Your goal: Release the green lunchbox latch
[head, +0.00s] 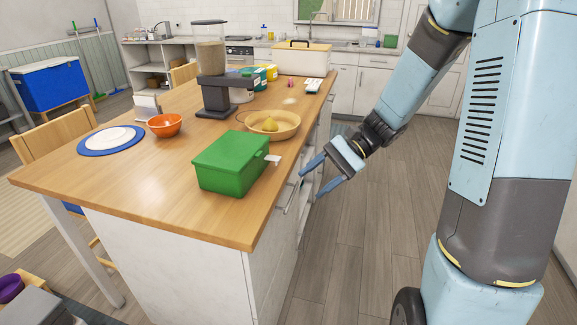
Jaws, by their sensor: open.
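The green lunchbox (230,163) sits on the wooden island top near its right front corner, with its lid down. My gripper (309,181) is open and empty, to the right of the lunchbox and beyond the counter's right edge. Its two blue fingers point left and down, apart from the latch. I cannot tell how far my fingertips are from the island's side in depth.
The wooden island (150,209) has drawer handles on its right side near my gripper. A yellow bowl (285,124) with a yellow item stands behind the lunchbox. A feeder-like dispenser (214,90), an orange bowl (165,125) and a blue-rimmed plate (88,149) stand farther left.

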